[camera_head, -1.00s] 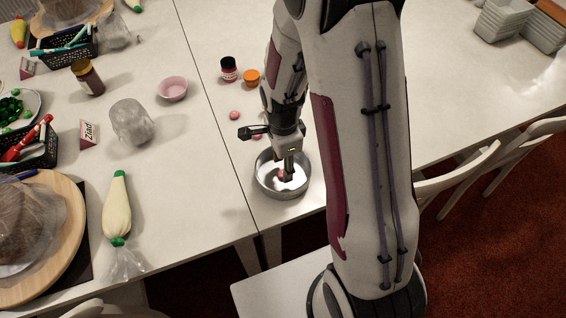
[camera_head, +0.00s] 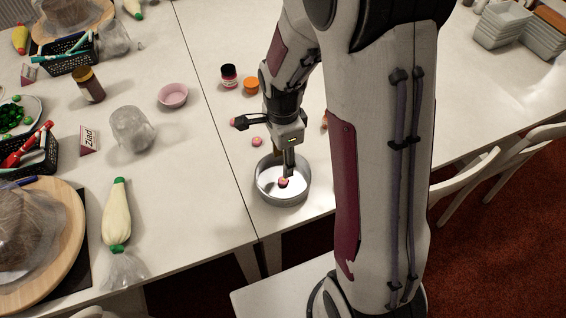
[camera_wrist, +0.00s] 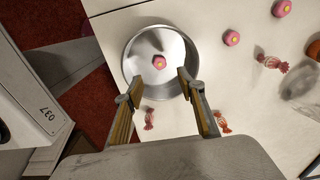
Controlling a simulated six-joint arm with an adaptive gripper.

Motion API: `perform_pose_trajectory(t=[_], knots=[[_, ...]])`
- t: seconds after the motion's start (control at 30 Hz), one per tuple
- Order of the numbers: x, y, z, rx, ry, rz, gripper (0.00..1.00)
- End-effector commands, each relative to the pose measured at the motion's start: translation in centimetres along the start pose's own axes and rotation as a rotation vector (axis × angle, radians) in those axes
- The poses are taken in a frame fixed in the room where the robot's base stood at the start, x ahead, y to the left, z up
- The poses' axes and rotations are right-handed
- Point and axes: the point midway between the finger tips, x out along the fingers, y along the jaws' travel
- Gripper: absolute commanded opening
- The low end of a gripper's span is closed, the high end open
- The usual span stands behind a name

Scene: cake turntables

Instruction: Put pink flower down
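A round metal pan (camera_head: 262,192) stands near the table's front edge. A small pink flower (camera_head: 283,183) lies inside it on the pale bottom. In the wrist view the flower (camera_wrist: 159,61) sits near the middle of the pan (camera_wrist: 128,70), in front of the fingertips and apart from both. My gripper (camera_wrist: 159,87) is open, with its two fingers spread and nothing between them. In the head view my gripper (camera_head: 289,173) points down over the pan, close to the flower.
More pink flowers lie on the table, one (camera_head: 257,141) behind the pan. Wrapped candies (camera_wrist: 272,62) lie beside the pan. A pink bowl (camera_head: 173,95) stands left.

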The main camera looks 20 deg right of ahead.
Motion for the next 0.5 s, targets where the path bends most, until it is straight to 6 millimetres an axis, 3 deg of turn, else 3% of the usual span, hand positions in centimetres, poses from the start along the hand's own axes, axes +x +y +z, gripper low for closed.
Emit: perform_pose_trajectory(t=[0.17, 0.5], knots=[[-0.99, 0.00, 0.00, 0.000, 0.000, 0.000, 0.39], [-1.03, 0.03, 0.00, 0.000, 0.000, 0.001, 0.39]])
